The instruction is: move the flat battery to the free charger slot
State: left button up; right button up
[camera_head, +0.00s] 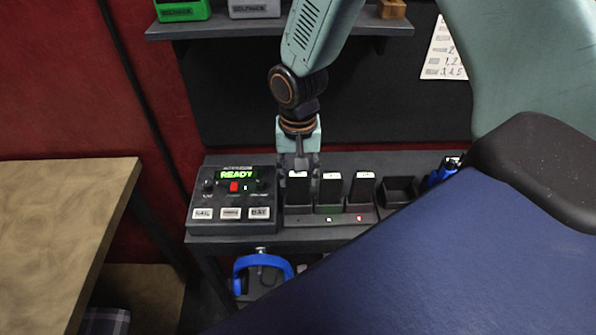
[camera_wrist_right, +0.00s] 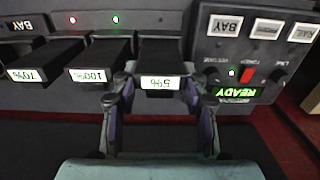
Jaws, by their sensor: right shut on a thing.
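The flat battery (camera_wrist_right: 162,70), a dark block with a white label reading 5%, is between the fingers of my right gripper (camera_wrist_right: 160,108) in the wrist view. In the head view my right gripper (camera_head: 299,165) comes down from above, shut on this battery (camera_head: 298,189) at the left of the charger (camera_head: 345,219). I cannot tell whether it is lifted from its slot. Two more batteries stand to its right: the 100% one (camera_wrist_right: 100,62) with a green light and the 70% one (camera_wrist_right: 42,62) with a red light. A free slot is not clearly visible. My left gripper is out of view.
A control box (camera_head: 232,205) showing READY stands left of the charger. An empty dark tray (camera_head: 398,191) is on its right, with a blue object (camera_head: 441,175) beyond. A shelf (camera_head: 350,27) hangs above. Blue headphones (camera_head: 262,262) hang below the table edge.

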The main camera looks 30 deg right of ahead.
jog(key=shift+f, duration=0.4)
jog(key=shift+s, duration=0.1)
jog(key=o, duration=1.3)
notch_tip(320, 180, up, 11)
jog(key=shift+f, duration=0.1)
jog(key=shift+r, duration=0.65)
